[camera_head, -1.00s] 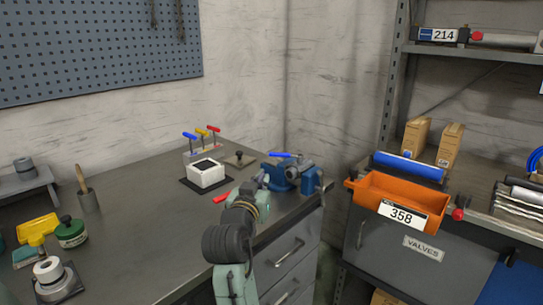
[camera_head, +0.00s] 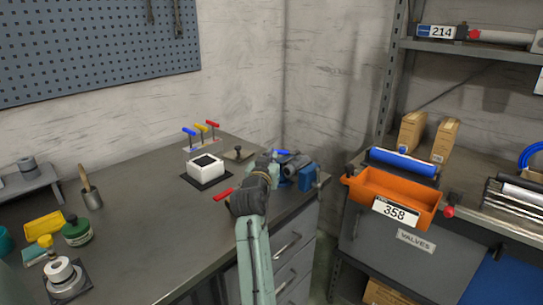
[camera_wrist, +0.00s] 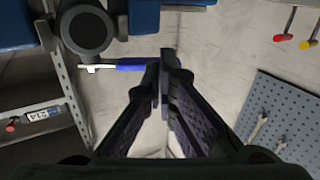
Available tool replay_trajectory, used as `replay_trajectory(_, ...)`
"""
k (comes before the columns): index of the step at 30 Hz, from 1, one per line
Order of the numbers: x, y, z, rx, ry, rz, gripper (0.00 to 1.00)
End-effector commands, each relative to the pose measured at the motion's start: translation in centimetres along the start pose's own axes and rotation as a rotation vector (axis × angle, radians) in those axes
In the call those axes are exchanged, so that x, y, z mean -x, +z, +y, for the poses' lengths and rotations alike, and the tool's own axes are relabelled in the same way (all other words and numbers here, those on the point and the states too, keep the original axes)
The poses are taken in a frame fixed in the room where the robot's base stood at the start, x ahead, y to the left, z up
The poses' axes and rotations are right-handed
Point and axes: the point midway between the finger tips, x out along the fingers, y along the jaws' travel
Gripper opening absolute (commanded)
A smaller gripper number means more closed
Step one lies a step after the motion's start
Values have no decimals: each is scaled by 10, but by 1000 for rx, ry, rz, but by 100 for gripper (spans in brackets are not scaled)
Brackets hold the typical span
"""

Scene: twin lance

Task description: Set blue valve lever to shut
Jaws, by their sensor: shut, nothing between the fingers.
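A valve with a blue lever (camera_head: 282,152) is at the blue vise (camera_head: 308,177) on the bench's right corner. In the head view my arm hides much of the lever and part of the vise. In the wrist view the blue lever (camera_wrist: 135,66) lies sideways on a metal stem, beside the valve's dark round end (camera_wrist: 87,30). My gripper (camera_wrist: 168,58) is shut and empty, its tips close to the lever's free end. I cannot tell whether they touch. In the head view my gripper (camera_head: 268,163) is just left of the vise.
Blue (camera_head: 189,131), yellow (camera_head: 200,126) and red (camera_head: 212,123) T-handles stand in a rack behind a white box (camera_head: 205,167). A red handle (camera_head: 222,194) lies left of my wrist. An orange bin (camera_head: 392,196) stands right, across a gap. The bench's middle is mostly clear.

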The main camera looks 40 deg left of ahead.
Motion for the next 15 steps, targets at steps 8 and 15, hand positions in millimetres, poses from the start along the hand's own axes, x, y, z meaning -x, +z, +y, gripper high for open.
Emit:
replay_trajectory(8,0,1,-1,0,4,1,0)
replay_trajectory(15,-4,1,-3,-1,51,0,0)
